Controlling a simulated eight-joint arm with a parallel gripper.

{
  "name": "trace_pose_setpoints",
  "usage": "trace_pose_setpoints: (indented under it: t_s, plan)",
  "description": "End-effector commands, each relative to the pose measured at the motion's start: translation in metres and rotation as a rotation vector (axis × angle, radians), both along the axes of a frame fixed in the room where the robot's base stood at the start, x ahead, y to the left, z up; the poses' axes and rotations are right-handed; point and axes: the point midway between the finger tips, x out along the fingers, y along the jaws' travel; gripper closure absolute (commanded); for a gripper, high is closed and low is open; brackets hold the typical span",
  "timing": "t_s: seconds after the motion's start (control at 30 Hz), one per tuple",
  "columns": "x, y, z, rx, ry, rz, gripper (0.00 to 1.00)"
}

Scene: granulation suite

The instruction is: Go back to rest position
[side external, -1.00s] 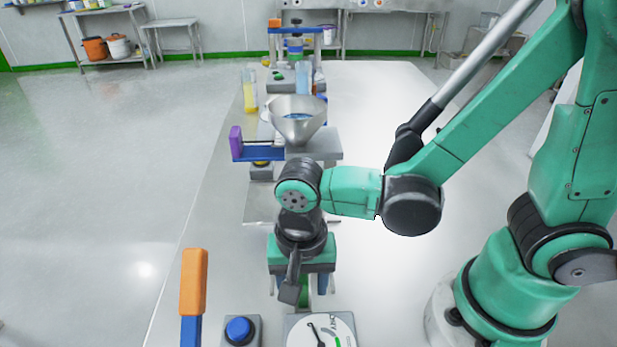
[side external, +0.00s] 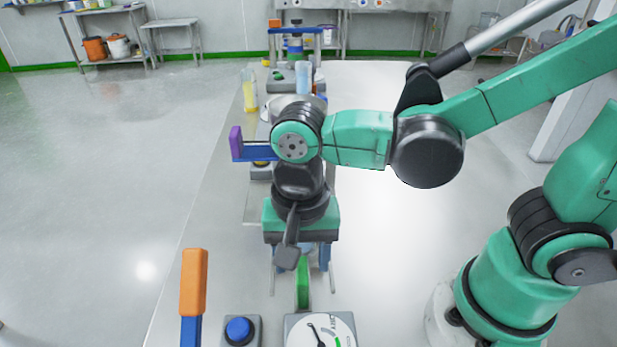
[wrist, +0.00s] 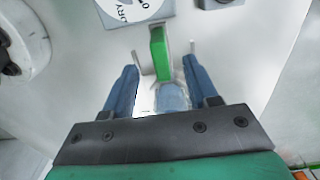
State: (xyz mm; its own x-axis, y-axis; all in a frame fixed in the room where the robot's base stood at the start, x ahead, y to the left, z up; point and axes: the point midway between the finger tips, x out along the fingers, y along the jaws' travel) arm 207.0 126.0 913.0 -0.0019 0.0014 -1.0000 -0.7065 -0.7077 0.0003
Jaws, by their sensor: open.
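My gripper (side external: 301,262) hangs pointing down over the steel table (side external: 390,260), in front of the funnel station. Its two blue fingers also show in the wrist view (wrist: 165,90), spread apart. A green upright piece (side external: 302,283) stands below and just in front of the fingers. It also shows beyond the fingertips in the wrist view (wrist: 160,54). A pale bluish clear item (wrist: 172,98) lies in view between the fingers. I cannot tell how far below them it is.
A dial (side external: 320,330) marked DRY and a blue button (side external: 239,329) sit at the front edge. An orange-topped blue lever (side external: 193,282) stands left of them. The table's right side is clear.

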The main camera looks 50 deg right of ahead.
Motion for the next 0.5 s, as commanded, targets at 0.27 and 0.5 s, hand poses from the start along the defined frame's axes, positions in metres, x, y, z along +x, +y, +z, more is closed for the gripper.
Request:
trace_pose_setpoints:
  t_s: [0.27, 0.5]
  plan:
    - [0.012, -0.019, 0.008, 0.037, -0.088, 0.108, 0.47]
    - [0.041, -0.083, 0.034, -0.032, -0.417, 0.489, 0.47]
